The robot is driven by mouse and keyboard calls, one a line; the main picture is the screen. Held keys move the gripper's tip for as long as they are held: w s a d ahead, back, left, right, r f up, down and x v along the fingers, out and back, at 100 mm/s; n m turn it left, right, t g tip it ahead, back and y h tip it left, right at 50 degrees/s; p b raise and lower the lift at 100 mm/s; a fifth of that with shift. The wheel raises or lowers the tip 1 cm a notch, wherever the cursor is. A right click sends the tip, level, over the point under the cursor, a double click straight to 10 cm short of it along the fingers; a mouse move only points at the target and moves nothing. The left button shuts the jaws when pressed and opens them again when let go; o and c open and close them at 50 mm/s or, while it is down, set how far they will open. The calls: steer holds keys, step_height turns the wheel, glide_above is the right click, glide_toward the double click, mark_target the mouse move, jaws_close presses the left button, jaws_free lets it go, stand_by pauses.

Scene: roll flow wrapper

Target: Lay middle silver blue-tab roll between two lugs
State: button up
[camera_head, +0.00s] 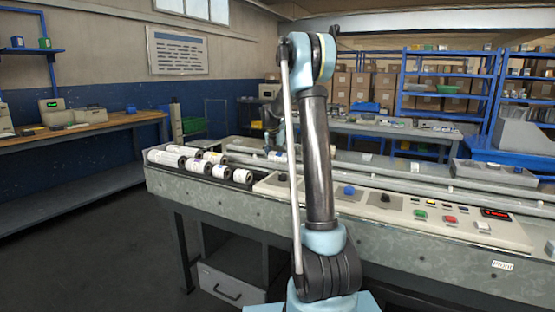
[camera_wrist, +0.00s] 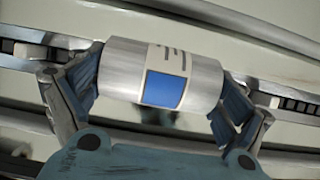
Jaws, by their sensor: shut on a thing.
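My gripper (camera_wrist: 160,92) is shut on the silver roll (camera_wrist: 122,68), with one blue-padded finger at each end of it. The roll has a white label with dark print and a blue tab (camera_wrist: 163,90) facing the wrist camera. Below it in the wrist view runs a pale conveyor bed with dark chain-like track pieces at left (camera_wrist: 28,50) and right (camera_wrist: 292,103). The roll hides the track's middle, so I cannot tell the lugs' places or whether the roll touches the bed. In the head view my gripper (camera_head: 275,140) is small and partly behind my arm, over the conveyor line.
Several white and silver rolls (camera_head: 200,165) lie at the left end of the machine. A control panel (camera_head: 440,215) with coloured buttons and a red display is at the front right. Long rails (camera_head: 400,182) run along the machine behind the panel. Open floor lies at left.

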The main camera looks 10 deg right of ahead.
steer(key=shift+f, duration=0.2)
steer(key=o, duration=1.1)
steer(key=shift+c, duration=0.2)
steer(key=v, duration=1.2)
steer(key=shift+w+f, duration=0.1)
